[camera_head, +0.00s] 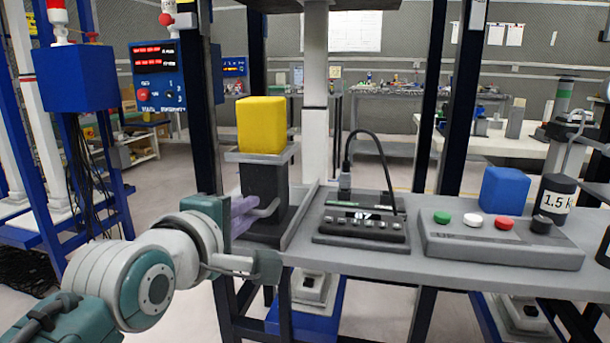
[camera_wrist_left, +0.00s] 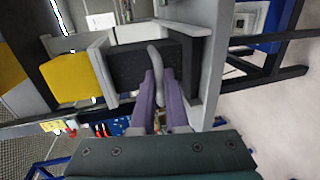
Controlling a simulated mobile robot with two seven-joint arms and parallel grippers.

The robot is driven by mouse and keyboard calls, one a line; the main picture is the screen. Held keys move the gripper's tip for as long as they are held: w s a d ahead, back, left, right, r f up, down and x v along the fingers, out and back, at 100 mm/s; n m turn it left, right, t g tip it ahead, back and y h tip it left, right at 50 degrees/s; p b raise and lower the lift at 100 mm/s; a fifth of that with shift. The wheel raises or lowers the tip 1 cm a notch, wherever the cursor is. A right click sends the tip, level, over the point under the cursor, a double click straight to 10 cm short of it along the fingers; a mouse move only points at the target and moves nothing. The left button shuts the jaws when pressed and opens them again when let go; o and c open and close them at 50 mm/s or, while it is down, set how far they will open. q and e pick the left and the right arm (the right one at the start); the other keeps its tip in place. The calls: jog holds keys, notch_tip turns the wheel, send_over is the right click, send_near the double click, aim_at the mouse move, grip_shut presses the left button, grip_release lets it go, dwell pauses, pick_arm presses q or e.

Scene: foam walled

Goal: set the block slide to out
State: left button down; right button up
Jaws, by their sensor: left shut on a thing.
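The block slide (camera_head: 264,187) is a dark block with a grey plate on top, at the left end of the grey bench. A yellow block (camera_head: 262,125) stands on that plate. The slide's light grey bar handle (camera_head: 268,209) faces my left arm. My left gripper (camera_head: 246,212) has its purple fingers shut on this handle. In the left wrist view, the fingers (camera_wrist_left: 159,86) close around the handle (camera_wrist_left: 155,60) in front of the dark body (camera_wrist_left: 139,67), and the yellow block (camera_wrist_left: 70,77) is at the left. My right gripper is not in view.
A grey rail (camera_head: 299,218) runs beside the slide. Right of it are a black device (camera_head: 360,225) with a cable and a button panel (camera_head: 500,242). A blue block (camera_head: 503,190) and a black 1.5 weight (camera_head: 556,196) stand behind the panel. A dark post (camera_head: 199,110) rises near my gripper.

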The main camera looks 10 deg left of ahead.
pick_arm(q)
jog(key=shift+s+r, duration=0.1)
jog(key=shift+s, duration=0.15)
jog(key=c, duration=0.9)
grip_release()
jog(key=shift+s, duration=0.1)
jog(key=p+v, duration=0.3)
jog(key=v, duration=0.6)
jog(key=shift+s, duration=0.4)
jog(key=shift+r+p, duration=0.1)
jog(key=shift+p, duration=0.2)
